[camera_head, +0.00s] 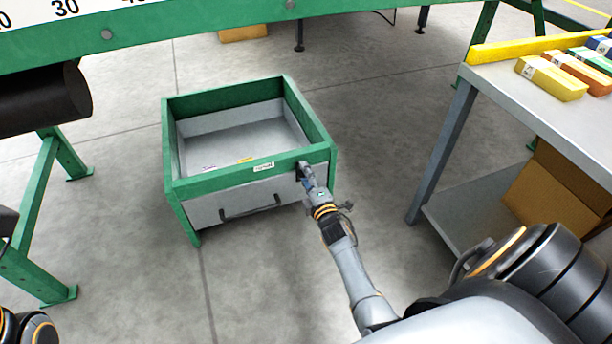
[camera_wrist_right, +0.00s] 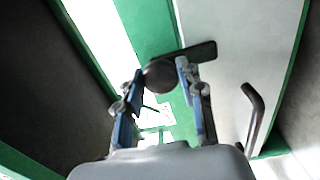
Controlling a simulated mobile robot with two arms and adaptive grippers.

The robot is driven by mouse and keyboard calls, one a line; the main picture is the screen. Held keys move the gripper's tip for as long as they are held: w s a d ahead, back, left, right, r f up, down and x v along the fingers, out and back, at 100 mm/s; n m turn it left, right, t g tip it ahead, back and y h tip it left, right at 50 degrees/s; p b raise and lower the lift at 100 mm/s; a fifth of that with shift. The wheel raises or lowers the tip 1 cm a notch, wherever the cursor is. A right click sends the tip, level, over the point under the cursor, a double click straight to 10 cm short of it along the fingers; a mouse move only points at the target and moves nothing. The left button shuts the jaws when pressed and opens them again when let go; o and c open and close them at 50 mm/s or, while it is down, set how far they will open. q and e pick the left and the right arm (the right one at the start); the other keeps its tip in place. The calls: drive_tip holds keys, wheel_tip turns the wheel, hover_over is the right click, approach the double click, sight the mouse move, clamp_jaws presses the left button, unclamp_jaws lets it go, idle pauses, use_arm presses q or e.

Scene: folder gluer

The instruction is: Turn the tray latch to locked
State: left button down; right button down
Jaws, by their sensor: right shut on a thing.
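The tray latch (camera_wrist_right: 203,50) is a dark round knob with a flat lever. In the right wrist view the lever points right and slightly up, from the green frame across the grey drawer front (camera_wrist_right: 222,85). My right gripper (camera_wrist_right: 160,74) is shut on the latch, with one blue-grey finger on each side of the knob. In the head view my right gripper (camera_head: 307,172) is at the upper right of the front of the green-framed tray (camera_head: 185,184), and mostly hides the latch. My left gripper is not in view.
A grey table (camera_head: 553,105) with several coloured boxes stands at right. A dark roller (camera_head: 45,98) and green machine legs are at left. Bare floor surrounds the tray.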

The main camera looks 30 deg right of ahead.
idle(0.3)
drive_tip(key=c, duration=0.8)
unclamp_jaws()
drive_tip(key=shift+a, duration=0.1)
drive_tip(key=v, duration=1.2)
